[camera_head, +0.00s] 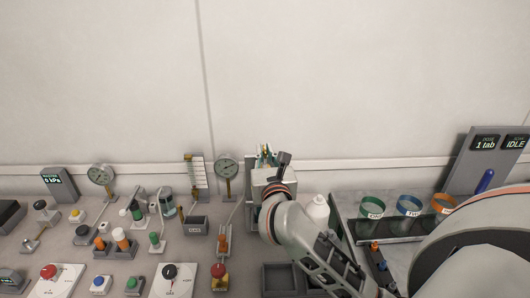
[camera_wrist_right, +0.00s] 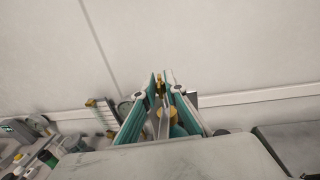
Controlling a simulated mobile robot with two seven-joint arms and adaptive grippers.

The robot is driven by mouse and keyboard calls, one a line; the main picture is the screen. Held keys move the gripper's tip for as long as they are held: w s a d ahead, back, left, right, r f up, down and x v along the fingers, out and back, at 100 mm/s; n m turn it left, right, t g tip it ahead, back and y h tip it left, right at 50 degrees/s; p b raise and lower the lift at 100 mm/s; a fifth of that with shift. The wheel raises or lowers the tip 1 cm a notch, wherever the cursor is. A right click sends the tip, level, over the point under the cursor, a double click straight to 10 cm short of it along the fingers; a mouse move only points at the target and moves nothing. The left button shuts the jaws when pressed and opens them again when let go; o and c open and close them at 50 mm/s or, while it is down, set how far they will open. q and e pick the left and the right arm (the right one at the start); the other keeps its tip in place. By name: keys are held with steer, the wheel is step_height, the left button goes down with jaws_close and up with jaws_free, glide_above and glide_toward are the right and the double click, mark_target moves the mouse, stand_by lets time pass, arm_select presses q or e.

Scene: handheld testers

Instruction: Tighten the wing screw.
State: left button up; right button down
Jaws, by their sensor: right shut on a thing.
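My right gripper (camera_head: 266,155) is at the back middle of the bench in the head view, seen mostly from behind. Its teal fingers also show in the right wrist view (camera_wrist_right: 162,86), close together at their tips around a small brass-coloured piece (camera_wrist_right: 160,88). This piece looks like the wing screw, but its shape is mostly hidden by the fingers. A rounder brass-coloured part (camera_wrist_right: 178,130) shows behind the fingers, lower down. My right arm and wrist hide the area below the gripper in the head view. My left gripper is not in view.
A dial gauge (camera_head: 227,167) stands close left of my right gripper. A white bottle (camera_head: 317,209) and a dark rack with green, blue and orange cups (camera_head: 409,206) are to the right. Many knobs and buttons crowd the left bench. A plain wall is behind.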

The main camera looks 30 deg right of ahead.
steer(key=shift+m+g+h, duration=0.5)
steer(key=shift+m+h, duration=0.1)
steer(key=shift+h, duration=0.3)
steer(key=c, duration=2.1)
jaws_free()
steer(key=shift+s+a, duration=0.4)
steer(key=shift+s, duration=0.05)
steer(key=v, duration=1.1)
steer(key=shift+d, duration=0.1)
